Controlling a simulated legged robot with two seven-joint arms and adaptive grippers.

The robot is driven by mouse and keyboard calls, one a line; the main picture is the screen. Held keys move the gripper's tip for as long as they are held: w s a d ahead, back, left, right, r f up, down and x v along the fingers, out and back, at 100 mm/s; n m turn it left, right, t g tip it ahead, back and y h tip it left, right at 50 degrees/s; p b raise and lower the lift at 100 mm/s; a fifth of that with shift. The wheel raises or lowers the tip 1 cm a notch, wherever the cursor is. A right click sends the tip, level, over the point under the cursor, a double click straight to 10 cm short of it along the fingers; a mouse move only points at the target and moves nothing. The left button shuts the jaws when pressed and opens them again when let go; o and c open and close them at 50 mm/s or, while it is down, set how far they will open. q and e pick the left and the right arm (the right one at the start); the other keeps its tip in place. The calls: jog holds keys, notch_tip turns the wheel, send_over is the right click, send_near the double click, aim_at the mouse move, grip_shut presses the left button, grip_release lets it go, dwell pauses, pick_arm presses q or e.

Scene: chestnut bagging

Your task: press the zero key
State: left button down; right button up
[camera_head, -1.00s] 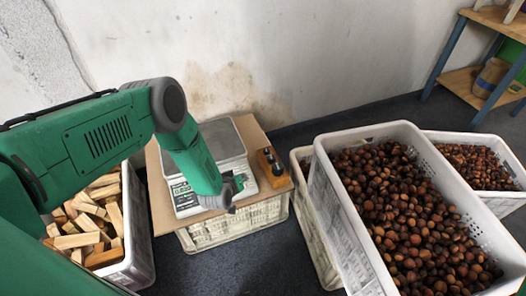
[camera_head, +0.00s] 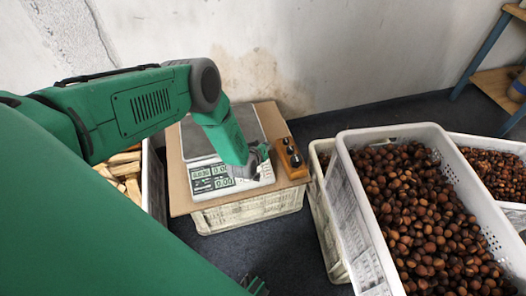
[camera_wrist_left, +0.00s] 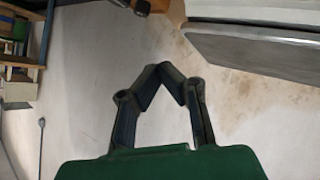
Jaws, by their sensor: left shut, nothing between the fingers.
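The scale has a bare metal pan (camera_head: 252,128) and a front panel with a lit display (camera_head: 210,178) showing digits in the head view. My left gripper (camera_head: 258,163) is shut and empty, over the right part of that panel. It covers some of the keys, and I cannot make out the zero key or whether the fingertips touch the panel. In the left wrist view the fingers (camera_wrist_left: 161,72) meet at their tips with nothing between them. The grey metal edge of the scale (camera_wrist_left: 250,50) appears at the upper right there.
The scale stands on a brown board (camera_head: 180,195) over a pale crate (camera_head: 245,212). A wooden block with dark knobs (camera_head: 290,158) sits close right of the gripper. A white crate (camera_head: 352,195) of chestnuts (camera_head: 425,215) stands further right; wood pieces (camera_head: 125,172) lie left.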

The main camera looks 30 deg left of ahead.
pick_arm(q)
jog(key=f+b, duration=0.2)
jog(key=w+a+f+b, duration=0.1)
jog(key=f+b, duration=0.3)
jog(key=shift+w+a+f, duration=0.15)
jog(key=shift+a+f, duration=0.1)
jog(key=shift+f, duration=0.15)
jog(key=shift+w+a+f+b, duration=0.15)
jog(key=shift+f+b, duration=0.2)
jog(key=shift+b, duration=0.3)
dwell(0.4)
jog(key=shift+a+f+b, duration=0.1)
jog(key=shift+f+b, duration=0.2)
jog(key=shift+b, duration=0.15)
jog(key=shift+w+a+f+b, duration=0.1)
jog(key=shift+f+b, duration=0.2)
jog(key=shift+b, duration=0.1)
dwell(0.5)
jog(key=shift+r, duration=0.15)
jog(key=shift+d+r+p, duration=0.2)
jog(key=shift+r+p, duration=0.4)
jog(key=shift+p, duration=0.05)
